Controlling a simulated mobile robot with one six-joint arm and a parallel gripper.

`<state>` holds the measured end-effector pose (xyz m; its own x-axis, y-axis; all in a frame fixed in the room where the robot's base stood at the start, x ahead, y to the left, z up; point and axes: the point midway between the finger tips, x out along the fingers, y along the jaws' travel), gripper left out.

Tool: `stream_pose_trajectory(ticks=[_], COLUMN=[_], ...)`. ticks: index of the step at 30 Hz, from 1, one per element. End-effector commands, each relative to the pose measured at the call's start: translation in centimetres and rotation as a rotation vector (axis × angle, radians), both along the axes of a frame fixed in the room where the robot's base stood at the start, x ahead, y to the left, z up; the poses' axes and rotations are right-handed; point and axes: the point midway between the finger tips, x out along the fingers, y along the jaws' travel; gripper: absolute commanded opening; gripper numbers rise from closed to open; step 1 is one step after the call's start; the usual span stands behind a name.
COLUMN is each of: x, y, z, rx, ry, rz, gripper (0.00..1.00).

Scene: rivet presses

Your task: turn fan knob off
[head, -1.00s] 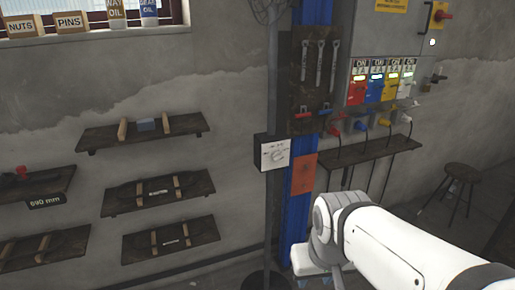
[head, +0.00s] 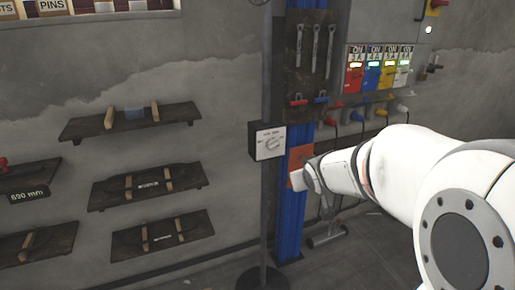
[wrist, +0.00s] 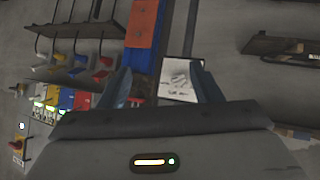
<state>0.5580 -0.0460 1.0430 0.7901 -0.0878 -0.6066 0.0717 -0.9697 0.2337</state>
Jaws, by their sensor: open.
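The fan control box (head: 269,143) has a white face and hangs on a thin dark pole. Its round pale knob (head: 272,143) sits on the face; its pointer is too small to read surely. In the wrist view the scene is upside down, and the white face (wrist: 171,91) with its knob (wrist: 180,81) lies between the fingers, nearer the right one. My gripper (wrist: 160,72) is open and empty, apart from the knob. In the head view my arm reaches in from the right, its end just right of and below the box; the fingers are not clear there.
A blue column (head: 291,215) with an orange plate (head: 299,160) stands right behind the pole. Coloured switches (head: 373,72) and plugs are on the right wall. Wooden shelves (head: 150,186) are on the left wall. The pole stands on a round base (head: 263,279).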

Motion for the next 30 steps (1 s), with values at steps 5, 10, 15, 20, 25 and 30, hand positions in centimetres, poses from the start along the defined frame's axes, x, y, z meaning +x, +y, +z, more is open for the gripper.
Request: stream_pose_trajectory(ticks=[5, 10, 15, 20, 25, 30], x=[9.7, 14.8, 16.7, 17.8, 20.2, 22.7], y=[-0.1, 1.0, 1.9, 2.5, 3.4, 4.2], z=[-2.2, -3.5, -4.2, -4.2, -4.0, -4.1], rx=[-0.052, -0.054, -0.039, -0.033, -0.033, -0.034], ry=[-0.293, -0.511, -0.630, -0.664, -0.665, -0.664], rz=[0.157, 0.317, 0.414, 0.443, 0.444, 0.443], gripper=[0.58, 0.58, 0.58, 0.58, 0.58, 0.58])
